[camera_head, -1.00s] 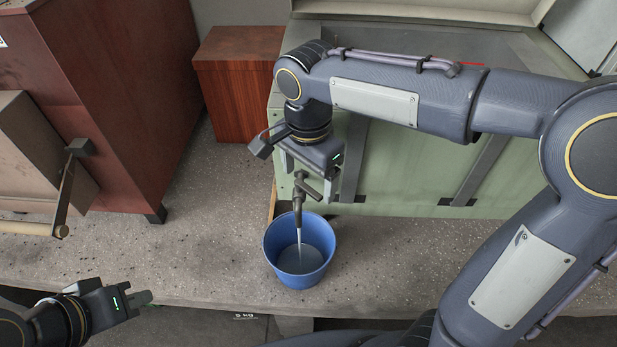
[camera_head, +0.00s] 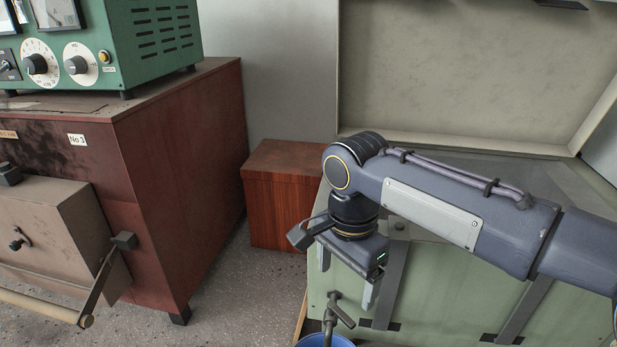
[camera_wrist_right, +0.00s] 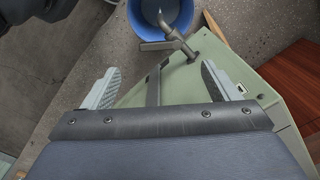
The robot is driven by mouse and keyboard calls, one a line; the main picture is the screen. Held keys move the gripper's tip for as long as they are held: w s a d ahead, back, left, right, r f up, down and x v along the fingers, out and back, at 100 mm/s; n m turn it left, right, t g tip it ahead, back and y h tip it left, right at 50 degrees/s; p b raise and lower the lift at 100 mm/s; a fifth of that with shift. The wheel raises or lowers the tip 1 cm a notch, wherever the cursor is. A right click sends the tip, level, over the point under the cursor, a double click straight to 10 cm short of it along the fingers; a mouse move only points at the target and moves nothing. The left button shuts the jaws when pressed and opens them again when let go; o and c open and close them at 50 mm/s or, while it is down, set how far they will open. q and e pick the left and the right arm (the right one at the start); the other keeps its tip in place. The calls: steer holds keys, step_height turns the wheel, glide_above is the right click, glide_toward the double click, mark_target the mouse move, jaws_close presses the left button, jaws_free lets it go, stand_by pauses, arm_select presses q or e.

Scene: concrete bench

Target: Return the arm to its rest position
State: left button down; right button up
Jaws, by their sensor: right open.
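My right gripper (camera_head: 346,284) is open and empty, pointing down above the tap (camera_head: 338,310) on the pale green tank (camera_head: 430,290). In the right wrist view the two grey fingers of this gripper (camera_wrist_right: 160,85) are wide apart with nothing between them. The tap also shows there (camera_wrist_right: 172,42), beyond the fingertips and apart from them. My right arm reaches in from the right across the tank. My left gripper is out of the head view.
A blue bucket (camera_head: 325,341) stands under the tap, mostly cut off by the lower edge. A red-brown cabinet (camera_head: 180,170) with a green instrument box (camera_head: 150,45) stands left. A wooden box (camera_head: 282,195) is behind the gripper. The tank's lid (camera_head: 470,70) stands open.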

steer(key=s+d+f+n+t+y, duration=0.2)
steer(key=s+d+f+n, duration=0.2)
steer(key=s, duration=0.3)
steer(key=s+d+f+n+t+y, duration=0.1)
steer(key=s+d+f+n+t, duration=0.2)
steer(key=s+d+f+n, duration=0.2)
steer(key=shift+s+d+f+n+t+y, duration=0.35)
steer(key=shift+s+d, duration=0.5)
steer(key=shift+s, duration=0.7)
steer(key=shift+r, duration=0.15)
stand_by(5.1)
